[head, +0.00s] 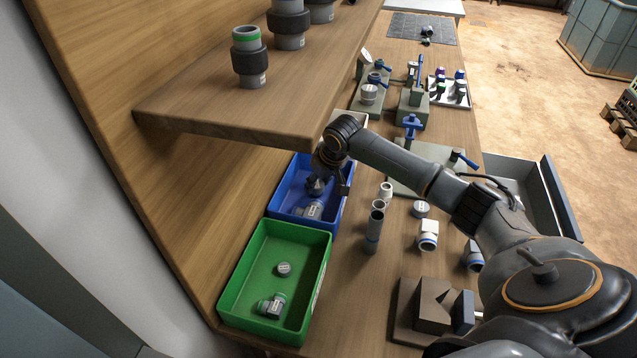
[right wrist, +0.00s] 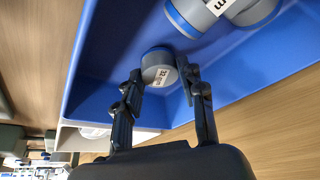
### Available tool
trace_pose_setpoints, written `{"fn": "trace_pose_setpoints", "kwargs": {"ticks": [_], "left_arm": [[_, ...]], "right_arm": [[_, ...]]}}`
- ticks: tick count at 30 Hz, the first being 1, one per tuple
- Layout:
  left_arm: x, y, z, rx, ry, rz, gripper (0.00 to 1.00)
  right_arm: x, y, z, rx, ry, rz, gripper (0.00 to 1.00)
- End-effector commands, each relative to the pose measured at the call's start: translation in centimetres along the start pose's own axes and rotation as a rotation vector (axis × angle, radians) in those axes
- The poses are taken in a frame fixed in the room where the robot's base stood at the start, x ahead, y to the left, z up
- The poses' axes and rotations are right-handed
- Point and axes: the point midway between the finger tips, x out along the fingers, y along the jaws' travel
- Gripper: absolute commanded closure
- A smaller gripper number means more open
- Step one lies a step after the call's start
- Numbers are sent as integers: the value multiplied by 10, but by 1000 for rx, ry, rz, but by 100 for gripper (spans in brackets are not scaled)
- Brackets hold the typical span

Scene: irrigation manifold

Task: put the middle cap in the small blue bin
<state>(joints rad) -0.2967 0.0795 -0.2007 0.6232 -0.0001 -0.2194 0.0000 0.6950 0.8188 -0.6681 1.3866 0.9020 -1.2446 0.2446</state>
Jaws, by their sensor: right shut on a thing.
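My right gripper (head: 322,180) reaches down into the blue bin (head: 293,165). In the right wrist view its fingers (right wrist: 160,82) are shut on a small grey cap (right wrist: 160,72) with a white label and a blue rim. The cap is held inside the blue bin (right wrist: 95,65); I cannot tell whether it touches the floor. In the head view the gripper hides the cap. A grey fitting with blue ends (head: 312,209) lies in the same bin and also shows in the right wrist view (right wrist: 205,12). My left gripper is not in view.
A green bin (head: 239,268) with a cap and a fitting stands in front of the blue one. A wooden shelf (head: 200,125) with large fittings overhangs at left. Another cap (head: 421,208) and several pipe pieces (head: 374,230) stand on the bench to the right.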

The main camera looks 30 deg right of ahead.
Motion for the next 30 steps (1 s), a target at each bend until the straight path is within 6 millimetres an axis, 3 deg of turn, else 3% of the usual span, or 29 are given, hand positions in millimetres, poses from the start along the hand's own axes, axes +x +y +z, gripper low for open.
{"fn": "trace_pose_setpoints", "kwargs": {"ticks": [12, 13, 16, 26, 30], "left_arm": [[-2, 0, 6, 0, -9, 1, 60], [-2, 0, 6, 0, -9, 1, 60], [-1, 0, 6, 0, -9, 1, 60], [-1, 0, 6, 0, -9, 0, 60], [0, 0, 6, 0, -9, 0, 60]], "right_arm": [[10, 0, 5, 0, 1, -1, 86], [10, 0, 5, 0, 1, -1, 56], [10, 0, 5, 0, 1, 0, 38], [8, 0, 4, 0, 2, 0, 38], [-6, 0, 3, 0, 4, 0, 38]]}}
